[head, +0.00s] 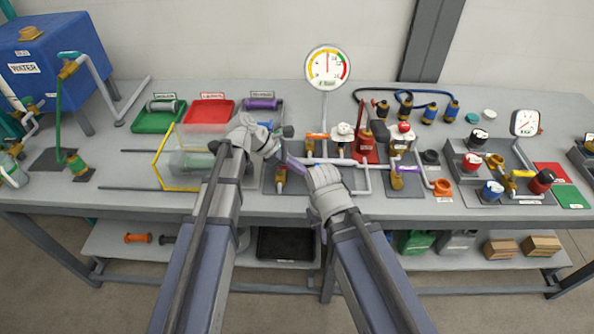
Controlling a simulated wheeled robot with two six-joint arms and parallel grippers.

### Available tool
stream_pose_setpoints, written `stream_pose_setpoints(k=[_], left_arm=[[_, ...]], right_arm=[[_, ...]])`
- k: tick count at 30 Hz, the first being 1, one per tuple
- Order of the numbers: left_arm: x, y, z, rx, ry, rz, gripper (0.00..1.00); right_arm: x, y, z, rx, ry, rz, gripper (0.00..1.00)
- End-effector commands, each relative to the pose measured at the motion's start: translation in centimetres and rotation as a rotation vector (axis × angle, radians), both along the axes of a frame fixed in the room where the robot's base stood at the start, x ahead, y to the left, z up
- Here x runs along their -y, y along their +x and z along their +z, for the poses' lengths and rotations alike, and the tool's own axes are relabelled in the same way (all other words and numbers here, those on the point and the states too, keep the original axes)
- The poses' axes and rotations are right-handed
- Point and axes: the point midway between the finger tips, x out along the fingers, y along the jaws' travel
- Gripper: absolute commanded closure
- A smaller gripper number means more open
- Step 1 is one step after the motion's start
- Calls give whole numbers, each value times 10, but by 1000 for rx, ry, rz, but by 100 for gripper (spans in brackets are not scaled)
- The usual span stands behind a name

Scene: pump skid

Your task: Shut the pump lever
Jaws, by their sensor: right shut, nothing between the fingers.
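A pipe manifold with small brass valves stands at the middle of the bench. One brass valve (281,181) sits at its left, with a purple bar (293,162) beside it. Another brass valve (397,181) at the right has a purple lever (406,169). Orange handles (317,136) show further back. I cannot tell which handle is the pump lever. My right gripper (314,170) is shut and empty at the front middle of the manifold, close to the pipe. My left gripper (272,149) is over the manifold's left end; its fingers are mostly hidden.
A round gauge (327,64) rises behind the manifold. A yellow-framed clear guard (163,158) is left of my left arm. Green (158,121) and red (210,112) trays lie behind. A valve block (470,187) stands at the right.

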Motion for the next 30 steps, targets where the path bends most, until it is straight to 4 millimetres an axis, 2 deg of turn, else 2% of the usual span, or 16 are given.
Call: stream_pose_setpoints(k=[11,30], left_arm=[[0,-1,0,0,0,6,100],[5,-7,0,1,-1,127,100]], right_arm=[[0,0,0,0,0,0,100],[0,0,0,0,0,0,100]])
